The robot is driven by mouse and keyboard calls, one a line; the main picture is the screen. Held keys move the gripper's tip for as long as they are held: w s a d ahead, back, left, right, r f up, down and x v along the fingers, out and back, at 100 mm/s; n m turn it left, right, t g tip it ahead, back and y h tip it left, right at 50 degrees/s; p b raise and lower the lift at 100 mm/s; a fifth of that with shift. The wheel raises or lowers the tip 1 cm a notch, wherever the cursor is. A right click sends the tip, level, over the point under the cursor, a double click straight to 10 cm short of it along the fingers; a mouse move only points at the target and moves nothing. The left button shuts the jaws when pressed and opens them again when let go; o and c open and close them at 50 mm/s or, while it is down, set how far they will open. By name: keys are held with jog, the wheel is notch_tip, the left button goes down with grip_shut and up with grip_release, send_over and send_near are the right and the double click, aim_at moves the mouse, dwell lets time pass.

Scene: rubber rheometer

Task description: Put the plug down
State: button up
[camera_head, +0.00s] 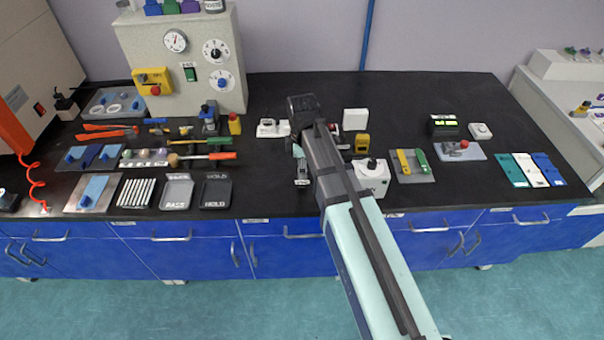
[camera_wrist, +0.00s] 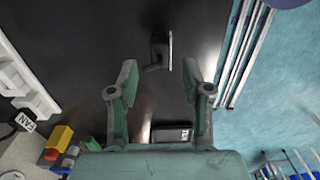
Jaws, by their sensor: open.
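A small dark grey piece with a pale flat face, which looks like the plug (camera_wrist: 160,50), is on the black bench top in the wrist view. My gripper (camera_wrist: 160,78) is open, with its two green-grey fingers spread wide. The piece lies just beyond the fingertips, roughly midway between their lines, and neither finger touches it in the picture. In the head view my gripper (camera_head: 301,168) is low over the middle of the bench, mostly hidden by my arm. I cannot pick out the plug there for certain.
In the wrist view a black labelled tray (camera_wrist: 171,133) lies near the gripper base, and a yellow block with a red button (camera_wrist: 58,142) is at lower left. In the head view a white box with a knob (camera_head: 371,178) stands right of my arm. Bare bench lies left of my gripper.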

notch_tip(320, 180, up, 9)
jog(key=b, duration=0.1)
jog(key=shift+f+b, duration=0.2)
jog(key=shift+b, duration=0.1)
dwell(0.4)
